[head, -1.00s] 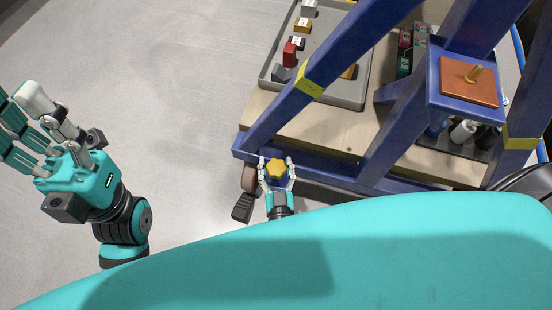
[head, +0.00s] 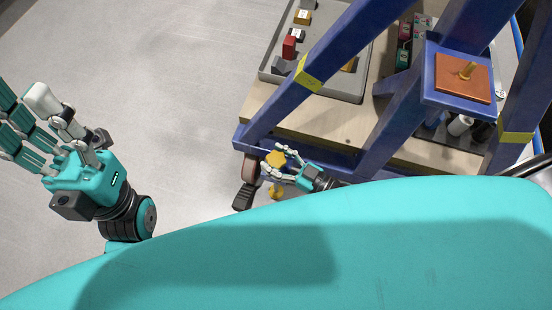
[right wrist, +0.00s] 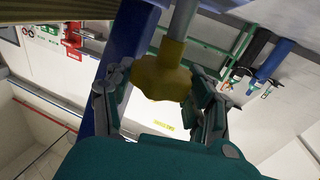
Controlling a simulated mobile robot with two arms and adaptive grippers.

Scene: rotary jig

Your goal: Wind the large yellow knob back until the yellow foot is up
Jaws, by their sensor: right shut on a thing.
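The large yellow knob (head: 276,159) sits at the lower left corner of the blue frame in the head view. In the right wrist view the knob (right wrist: 160,76) is on a grey rod, between my fingers. My right gripper (head: 282,160) comes in from the right and is shut on the knob; it also shows in the right wrist view (right wrist: 160,88). The yellow foot (head: 277,192) shows below the knob in the head view; I cannot tell whether it touches the floor. My left gripper (head: 22,120) is open and empty over bare floor at the left.
A dark caster with a pedal (head: 243,195) stands just left of the knob. The blue frame (head: 340,40) rises over a wooden deck (head: 310,125) with a grey tray (head: 345,88) of parts. The floor at the left (head: 150,90) is clear.

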